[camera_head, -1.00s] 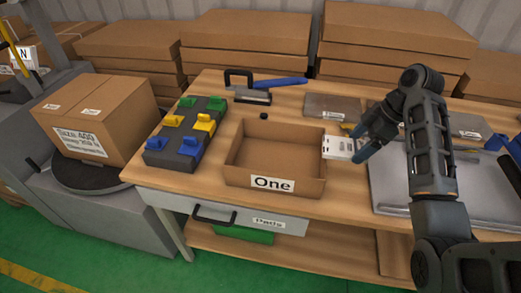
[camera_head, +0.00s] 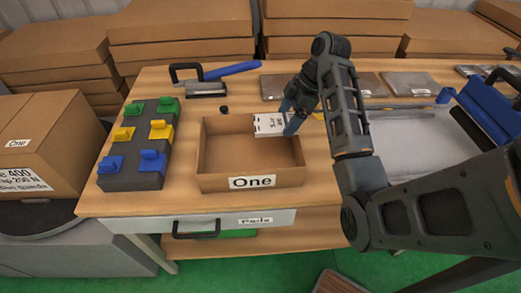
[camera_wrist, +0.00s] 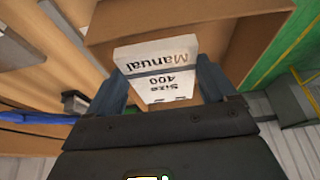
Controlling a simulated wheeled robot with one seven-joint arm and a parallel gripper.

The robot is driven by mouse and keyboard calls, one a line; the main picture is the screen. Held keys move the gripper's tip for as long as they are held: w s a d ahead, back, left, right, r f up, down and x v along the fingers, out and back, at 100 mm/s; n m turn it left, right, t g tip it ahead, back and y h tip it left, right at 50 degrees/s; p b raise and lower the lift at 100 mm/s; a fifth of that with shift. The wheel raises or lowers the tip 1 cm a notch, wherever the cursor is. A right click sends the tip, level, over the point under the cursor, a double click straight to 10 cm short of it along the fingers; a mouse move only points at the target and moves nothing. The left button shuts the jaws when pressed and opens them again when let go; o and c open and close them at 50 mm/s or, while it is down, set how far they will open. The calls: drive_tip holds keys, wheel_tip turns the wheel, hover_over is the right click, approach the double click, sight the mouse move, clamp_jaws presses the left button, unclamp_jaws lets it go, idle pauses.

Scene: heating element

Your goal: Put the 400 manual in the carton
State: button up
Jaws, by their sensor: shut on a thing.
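The 400 manual (camera_head: 269,125) is a white booklet. The wrist view shows it (camera_wrist: 158,66) between my two fingers, with "Manual Size 400" printed on it. My gripper (camera_head: 291,122) is shut on it. In the head view the manual is over the back right part of the open carton labelled "One" (camera_head: 252,183). The wrist view shows the carton's brown wall (camera_wrist: 262,15) beyond the manual. The carton stands on the wooden table and its visible floor is bare. I cannot tell exactly how high the manual is above the carton floor.
A dark block with green, yellow and blue pieces (camera_head: 140,145) stands left of the carton. A stapler-like tool with a blue handle (camera_head: 215,78) lies behind. Grey plates (camera_head: 290,86) lie at the back. A grey tray (camera_head: 415,140) is at right.

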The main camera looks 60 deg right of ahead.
sight(273, 130)
drive_tip(key=w+a+f, duration=0.1)
drive_tip(key=a, duration=0.1)
drive_tip(key=w+a+f+b, duration=0.1)
drive_tip(key=a+f, duration=0.1)
drive_tip(key=w+a+f, duration=0.2)
drive_tip(key=a, duration=0.1)
drive_tip(key=shift+a+f+b, duration=0.1)
drive_tip(key=shift+b, duration=0.3)
drive_tip(key=shift+f, duration=2.1)
drive_tip(key=shift+f, duration=0.1)
drive_tip(key=o, duration=1)
drive_tip(key=p+v, duration=0.3)
drive_tip(key=v, duration=0.7)
drive_tip(key=shift+w+a+r, duration=0.1)
drive_tip(key=shift+r, duration=0.3)
drive_tip(key=shift+f, duration=0.1)
drive_tip(key=shift+p+v, duration=0.4)
drive_tip(key=shift+v, duration=0.4)
